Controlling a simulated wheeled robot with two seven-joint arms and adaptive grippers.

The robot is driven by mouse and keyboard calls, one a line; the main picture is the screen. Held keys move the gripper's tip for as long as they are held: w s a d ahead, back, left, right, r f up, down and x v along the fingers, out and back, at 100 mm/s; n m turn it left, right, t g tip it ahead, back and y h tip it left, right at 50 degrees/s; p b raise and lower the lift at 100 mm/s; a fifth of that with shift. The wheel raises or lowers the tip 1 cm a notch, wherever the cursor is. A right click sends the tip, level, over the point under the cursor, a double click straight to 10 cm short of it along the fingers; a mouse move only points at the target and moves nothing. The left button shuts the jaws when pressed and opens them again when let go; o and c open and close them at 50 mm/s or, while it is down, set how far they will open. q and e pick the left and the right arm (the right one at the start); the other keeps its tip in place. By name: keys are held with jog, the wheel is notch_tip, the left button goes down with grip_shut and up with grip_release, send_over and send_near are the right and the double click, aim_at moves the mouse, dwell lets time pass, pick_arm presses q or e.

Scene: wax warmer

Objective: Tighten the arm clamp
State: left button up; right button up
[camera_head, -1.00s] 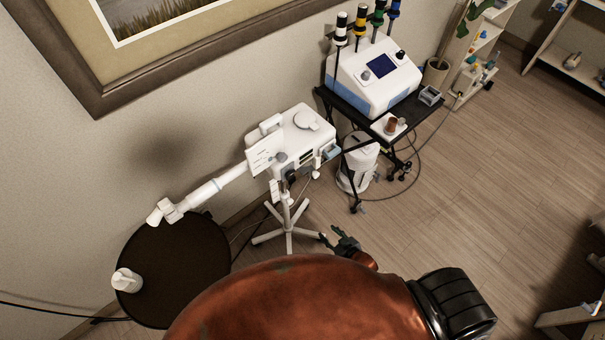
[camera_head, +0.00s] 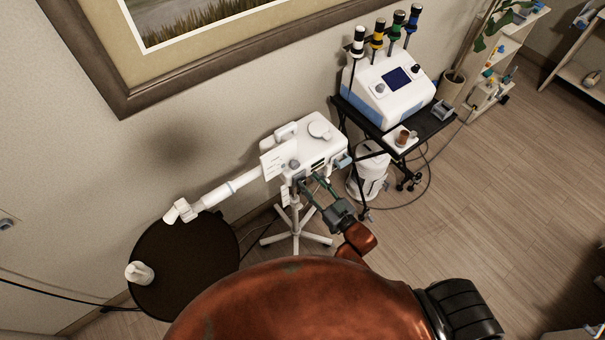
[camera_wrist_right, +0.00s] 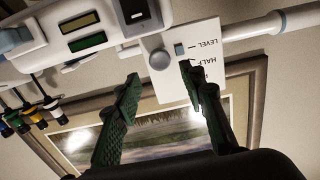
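The white warmer unit (camera_head: 330,140) stands on a white stand with spread feet. A white jointed arm (camera_head: 232,186) reaches left from it, over a dark round table. A grey round knob (camera_head: 294,164), which looks like the arm clamp, sits beside a white card (camera_head: 274,160) where the arm meets the unit. In the right wrist view the knob (camera_wrist_right: 159,60) shows between and just beyond the fingertips. The card (camera_wrist_right: 200,50) there reads LEVEL and HALF. My right gripper (camera_head: 311,181) is open and empty below the unit's front; contact with the knob is not visible. My left gripper is not in view.
The dark round table (camera_head: 190,265) holds a small white object (camera_head: 140,272). A black cart (camera_head: 425,130) with a blue-white machine (camera_head: 390,88) and a white canister (camera_head: 368,170) stand right of the unit. A framed picture (camera_head: 120,90) hangs on the wall behind.

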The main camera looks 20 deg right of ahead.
aim_at(297, 167)
jog(key=shift+b+x, duration=1.5)
jog(key=shift+x, duration=1.75)
jog(key=shift+w+p, duration=0.15)
jog(key=shift+p, duration=0.2)
jog(key=shift+a, duration=0.1)
jog(key=shift+c, duration=0.5)
